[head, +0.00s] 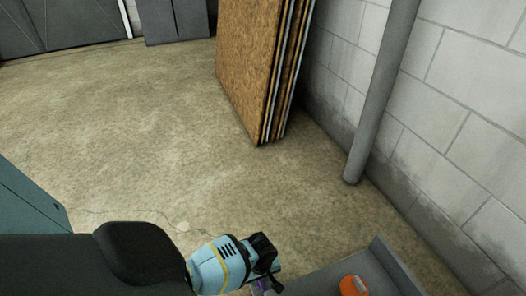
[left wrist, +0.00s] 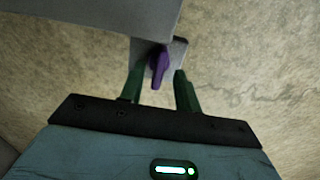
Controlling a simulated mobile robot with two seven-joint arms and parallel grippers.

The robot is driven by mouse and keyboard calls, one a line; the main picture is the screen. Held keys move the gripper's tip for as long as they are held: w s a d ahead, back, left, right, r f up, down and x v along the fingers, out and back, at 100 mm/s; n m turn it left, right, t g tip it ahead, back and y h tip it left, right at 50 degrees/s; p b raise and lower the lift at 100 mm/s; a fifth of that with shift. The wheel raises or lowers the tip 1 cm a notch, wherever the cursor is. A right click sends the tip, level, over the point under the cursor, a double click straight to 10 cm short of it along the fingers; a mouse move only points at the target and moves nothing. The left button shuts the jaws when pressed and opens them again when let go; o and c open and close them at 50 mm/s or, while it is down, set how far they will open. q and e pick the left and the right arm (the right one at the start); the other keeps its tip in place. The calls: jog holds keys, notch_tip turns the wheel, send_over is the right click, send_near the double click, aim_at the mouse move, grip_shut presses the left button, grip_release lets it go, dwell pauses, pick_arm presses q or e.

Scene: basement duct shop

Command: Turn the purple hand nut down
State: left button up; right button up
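The purple hand nut (left wrist: 159,62) shows in the left wrist view as an elongated purple piece in front of a small grey plate (left wrist: 178,50). A small bit of the purple nut (head: 262,286) also shows at the bottom of the head view, mostly hidden by my wrist. My left gripper (left wrist: 158,75) is open, with one green finger on each side of the nut. Gaps show between the nut and both fingers, so I see no contact. What lies under the nut is hidden. My right gripper is in neither view.
A grey tray-like surface with a raised edge (head: 392,262) is at the lower right, with an orange object (head: 353,285) on it. Brown boards (head: 248,65) lean by the block wall, near a grey pipe (head: 383,90). The concrete floor (head: 140,120) beyond is clear.

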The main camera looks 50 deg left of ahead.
pick_arm(q)
jog(key=shift+f, duration=0.35)
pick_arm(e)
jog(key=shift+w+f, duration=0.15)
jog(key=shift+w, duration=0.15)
pick_arm(q)
jog(key=shift+c, duration=1.2)
grip_shut()
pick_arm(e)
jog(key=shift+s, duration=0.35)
